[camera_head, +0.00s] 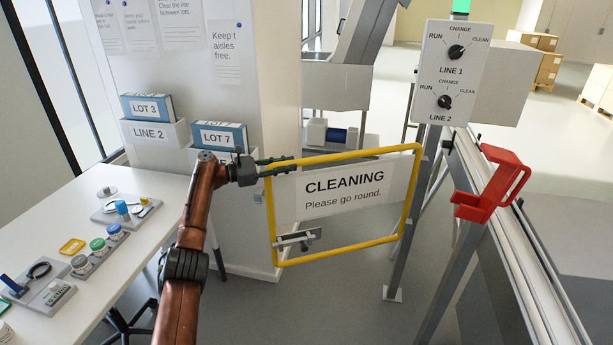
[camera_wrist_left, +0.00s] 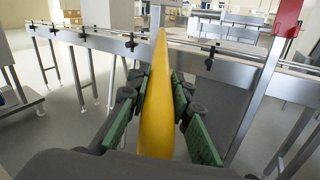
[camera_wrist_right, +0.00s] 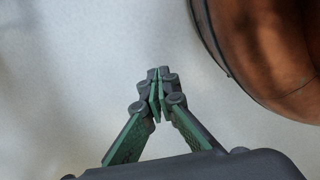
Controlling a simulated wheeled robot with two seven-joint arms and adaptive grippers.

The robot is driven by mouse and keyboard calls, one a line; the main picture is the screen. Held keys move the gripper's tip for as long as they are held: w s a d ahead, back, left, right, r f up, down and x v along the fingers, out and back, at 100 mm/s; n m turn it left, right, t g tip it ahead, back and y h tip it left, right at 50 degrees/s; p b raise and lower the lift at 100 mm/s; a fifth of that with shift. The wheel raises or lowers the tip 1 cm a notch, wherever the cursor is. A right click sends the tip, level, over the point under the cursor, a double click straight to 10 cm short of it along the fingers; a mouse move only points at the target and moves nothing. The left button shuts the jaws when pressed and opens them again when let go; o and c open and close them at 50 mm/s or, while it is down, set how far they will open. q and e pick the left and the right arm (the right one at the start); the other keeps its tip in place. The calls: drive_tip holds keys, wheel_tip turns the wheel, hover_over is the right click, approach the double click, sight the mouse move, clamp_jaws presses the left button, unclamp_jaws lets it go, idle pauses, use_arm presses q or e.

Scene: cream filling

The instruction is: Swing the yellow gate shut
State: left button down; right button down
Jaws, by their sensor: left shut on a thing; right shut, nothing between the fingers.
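The yellow gate (camera_head: 345,156) is a tube frame with a white sign reading "CLEANING Please go round." It stands in the middle of the head view, its right side beside a grey post. My left gripper (camera_head: 276,167) is shut on the gate's top bar near its upper left corner. In the left wrist view the yellow bar (camera_wrist_left: 157,100) runs between the green finger pads of the left gripper (camera_wrist_left: 158,105). A grey latch (camera_head: 297,240) sits at the gate's lower left. My right gripper (camera_wrist_right: 157,95) is shut and empty in the right wrist view.
A white table (camera_head: 110,285) with jars and small tools stands at the left. A white pillar (camera_head: 268,60) with LOT binders rises behind the gate.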

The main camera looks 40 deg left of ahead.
use_arm(q)
drive_tip(key=shift+w+a+r+b, duration=0.15)
drive_tip(key=shift+a+b, duration=0.2)
drive_tip(key=shift+b, duration=0.6)
use_arm(e)
drive_tip(key=shift+w+r, duration=0.25)
drive_tip(key=shift+w, duration=0.95)
use_arm(q)
drive_tip(key=c, duration=1.9)
unclamp_jaws()
drive_tip(key=shift+o, duration=0.8)
use_arm(e)
drive_tip(key=shift+s, duration=0.1)
use_arm(q)
drive_tip(key=v, duration=1.2)
